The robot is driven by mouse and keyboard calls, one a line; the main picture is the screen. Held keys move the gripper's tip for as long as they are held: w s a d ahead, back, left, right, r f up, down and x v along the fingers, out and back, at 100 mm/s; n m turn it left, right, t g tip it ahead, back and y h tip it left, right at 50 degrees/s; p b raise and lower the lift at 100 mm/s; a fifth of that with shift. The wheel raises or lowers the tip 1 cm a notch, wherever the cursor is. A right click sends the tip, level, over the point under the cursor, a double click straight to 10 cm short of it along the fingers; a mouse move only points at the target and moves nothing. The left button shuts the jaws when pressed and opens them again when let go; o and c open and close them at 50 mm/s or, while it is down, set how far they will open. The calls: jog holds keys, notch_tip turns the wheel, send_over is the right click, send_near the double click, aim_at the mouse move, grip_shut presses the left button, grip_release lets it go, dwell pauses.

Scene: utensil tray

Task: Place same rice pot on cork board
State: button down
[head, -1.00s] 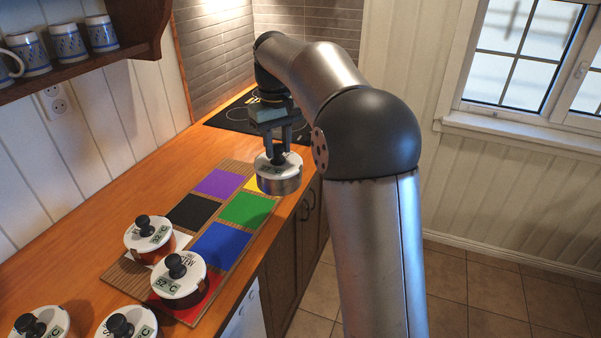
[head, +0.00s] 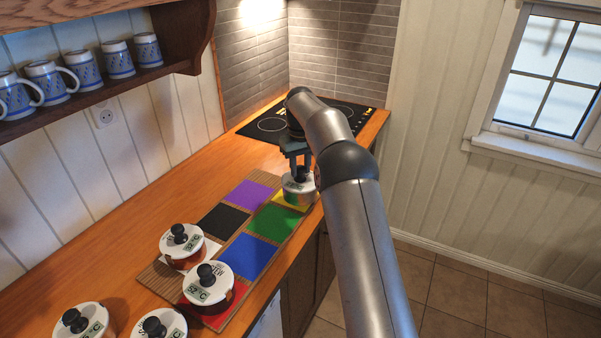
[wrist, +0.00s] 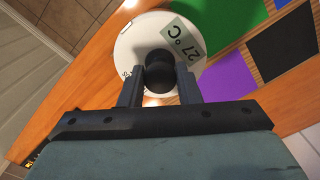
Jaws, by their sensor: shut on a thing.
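My gripper (head: 297,165) is shut on the black knob of a pot with a white lid and steel side (head: 297,190). The pot is upright at the yellow square (head: 290,202), near the far right corner of the striped board with coloured squares (head: 159,280). I cannot tell whether its base touches the board. In the wrist view the lid (wrist: 133,48) reads 27 °C, with the knob between the fingers (wrist: 160,92); its name is not readable. A pot marked stew, 52 °C (head: 208,290), sits on the red square (head: 236,300), and another pot (head: 182,245) on the white square.
Two more lidded pots (head: 84,322) (head: 160,325) stand on the wooden counter at the near left. The purple (head: 250,195), black, green and blue squares are bare. A black hob (head: 270,125) lies behind the board. Mugs (head: 50,82) stand on a wall shelf at left.

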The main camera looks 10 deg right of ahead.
aim_at(301, 179)
jog(key=shift+w+f, duration=0.1)
jog(key=shift+f, duration=1.5)
jog(key=shift+f, duration=0.15)
jog(key=c, duration=1.1)
grip_release()
jog(key=shift+o, duration=0.2)
